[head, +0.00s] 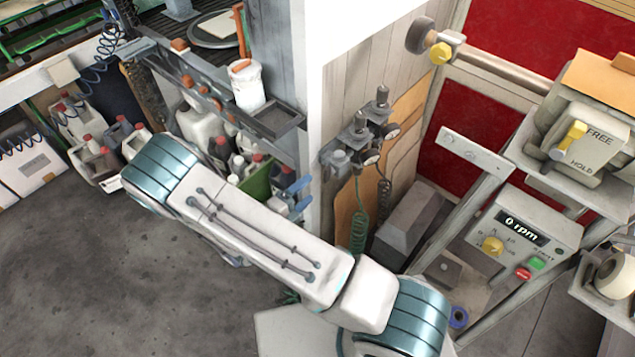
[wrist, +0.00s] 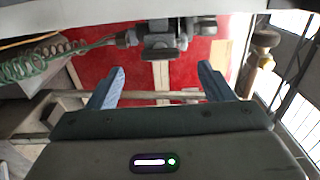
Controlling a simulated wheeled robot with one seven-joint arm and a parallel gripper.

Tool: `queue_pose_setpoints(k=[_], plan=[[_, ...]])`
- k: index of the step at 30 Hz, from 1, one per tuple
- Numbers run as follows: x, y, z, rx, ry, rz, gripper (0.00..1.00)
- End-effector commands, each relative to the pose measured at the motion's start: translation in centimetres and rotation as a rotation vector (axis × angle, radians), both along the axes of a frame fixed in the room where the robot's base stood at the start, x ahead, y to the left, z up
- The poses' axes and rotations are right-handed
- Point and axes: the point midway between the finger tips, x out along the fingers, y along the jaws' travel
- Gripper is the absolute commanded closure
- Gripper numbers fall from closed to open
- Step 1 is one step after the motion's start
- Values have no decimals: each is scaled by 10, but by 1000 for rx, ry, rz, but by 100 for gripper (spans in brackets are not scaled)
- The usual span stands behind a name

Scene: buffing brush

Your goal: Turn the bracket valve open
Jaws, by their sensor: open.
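My gripper (head: 297,190) is open and empty, with two blue fingers beside the wall corner in the head view. Grey metal valve fittings (head: 345,158) with round gauges stand out from the wooden wall just right of it. In the wrist view a grey valve body (wrist: 160,42) lies beyond and between the fingertips of my gripper (wrist: 161,68), apart from them.
A green coiled hose (head: 359,225) hangs below the fittings; it also shows in the wrist view (wrist: 35,65). A shelf with a white pot (head: 246,85) stands left of the corner. A control box (head: 520,245) reading 0 rpm is at right.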

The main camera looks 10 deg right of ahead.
Motion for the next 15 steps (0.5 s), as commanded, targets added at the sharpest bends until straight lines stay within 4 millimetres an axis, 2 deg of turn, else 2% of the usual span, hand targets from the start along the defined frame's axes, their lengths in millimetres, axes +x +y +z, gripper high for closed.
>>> queue_pose_setpoints(k=[1, 6, 10, 15], plan=[[-7, 11, -2, 3, 1, 3, 25], [-26, 36, -1, 2, 0, 2, 25], [-34, 48, -1, 1, 1, 0, 25], [-39, 53, 0, -1, 0, -1, 25]])
